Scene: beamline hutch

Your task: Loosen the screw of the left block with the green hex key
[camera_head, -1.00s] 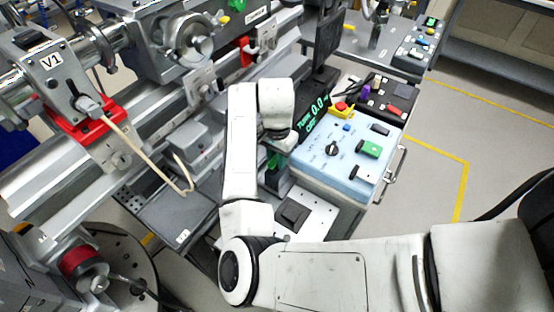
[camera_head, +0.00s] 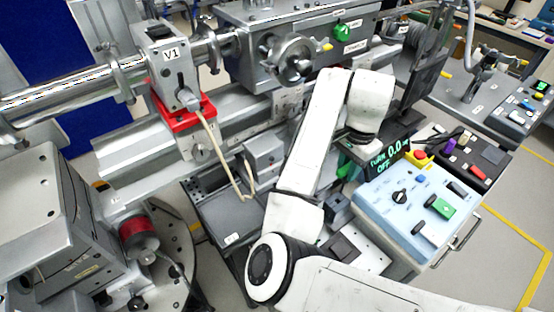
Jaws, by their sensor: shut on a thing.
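My gripper (camera_head: 354,150) is beneath my white wrist, which hides most of it. It is shut, and a small green piece (camera_head: 345,171) shows just below it. This looks like part of the green hex key; its shaft and tip are hidden. A grey block with a round screw-like spot (camera_head: 201,152) is on the rail below the red plate, left of my gripper. Another grey block (camera_head: 264,150) stands nearer my arm. I cannot tell for sure which is the left block. My gripper is apart from both.
The V1 unit (camera_head: 172,65) stands on a red plate (camera_head: 183,118), with a pale cable (camera_head: 222,155) hanging down. A display reading 0.0 and OFF (camera_head: 388,158) and a pale blue control box (camera_head: 405,207) are close right of my gripper. A dark tray (camera_head: 232,222) lies below the rail.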

